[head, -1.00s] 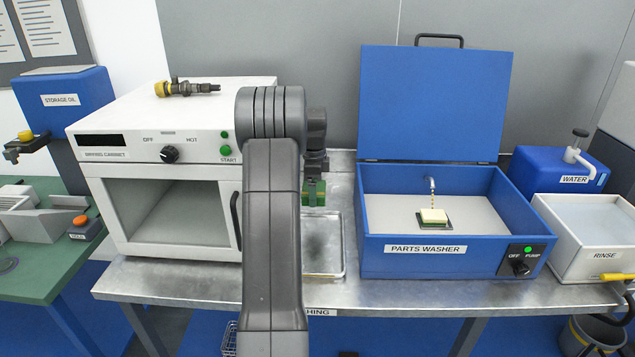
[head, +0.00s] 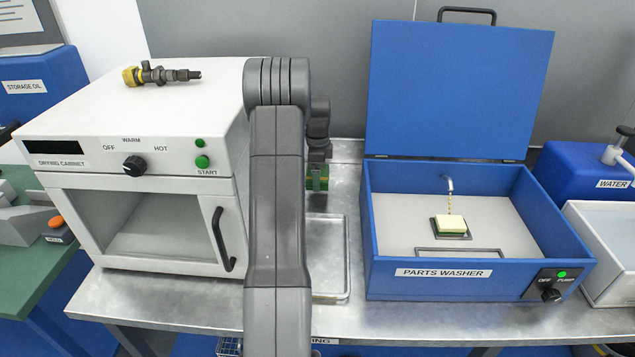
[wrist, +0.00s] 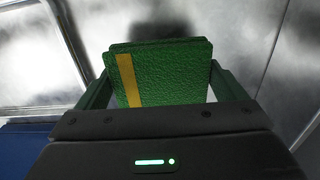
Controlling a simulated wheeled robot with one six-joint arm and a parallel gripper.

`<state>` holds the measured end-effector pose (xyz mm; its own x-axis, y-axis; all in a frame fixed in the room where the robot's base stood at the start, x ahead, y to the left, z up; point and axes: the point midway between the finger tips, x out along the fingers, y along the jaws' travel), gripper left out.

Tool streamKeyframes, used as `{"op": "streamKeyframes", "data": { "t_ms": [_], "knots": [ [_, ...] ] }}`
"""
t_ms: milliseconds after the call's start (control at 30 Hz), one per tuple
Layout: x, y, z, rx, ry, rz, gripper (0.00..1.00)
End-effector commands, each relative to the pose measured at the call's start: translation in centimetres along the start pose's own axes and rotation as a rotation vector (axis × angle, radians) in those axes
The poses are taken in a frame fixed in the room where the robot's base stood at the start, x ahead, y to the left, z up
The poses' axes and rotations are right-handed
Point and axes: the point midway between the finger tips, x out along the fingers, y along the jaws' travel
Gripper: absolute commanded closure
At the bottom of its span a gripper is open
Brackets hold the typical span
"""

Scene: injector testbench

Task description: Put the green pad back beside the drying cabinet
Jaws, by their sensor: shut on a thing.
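The green pad (wrist: 170,75) has a yellow stripe near its left edge in the wrist view. My gripper (wrist: 162,82) is shut on it, with a green finger at each side. In the head view my gripper (head: 317,180) is to the right of the white drying cabinet (head: 225,190), between it and the blue parts washer. My own arm covers part of the gripper and the cabinet's right side. The pad is hard to tell from the green fingers in the head view. I cannot tell whether it touches the bench.
A shallow metal tray (head: 345,255) lies on the steel bench (head: 180,300), right of the cabinet. The parts washer (head: 440,250) has its lid up and a cream block (head: 449,223) inside. A yellow-ended injector (head: 165,75) lies on the cabinet top.

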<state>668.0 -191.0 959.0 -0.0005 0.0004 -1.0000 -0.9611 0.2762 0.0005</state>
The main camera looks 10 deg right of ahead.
Motion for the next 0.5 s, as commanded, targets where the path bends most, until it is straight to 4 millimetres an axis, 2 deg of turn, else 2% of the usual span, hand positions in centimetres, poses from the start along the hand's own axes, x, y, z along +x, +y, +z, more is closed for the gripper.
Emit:
{"op": "streamKeyframes", "data": {
  "t_ms": [167,333,500],
  "knots": [
    [1.4,0.1,0.0,0.000,0.000,0.002,0.28],
    [3.7,0.1,0.0,0.000,0.000,0.002,0.28],
    [4.2,0.0,0.0,0.000,0.000,-0.001,0.28]
  ]
}}
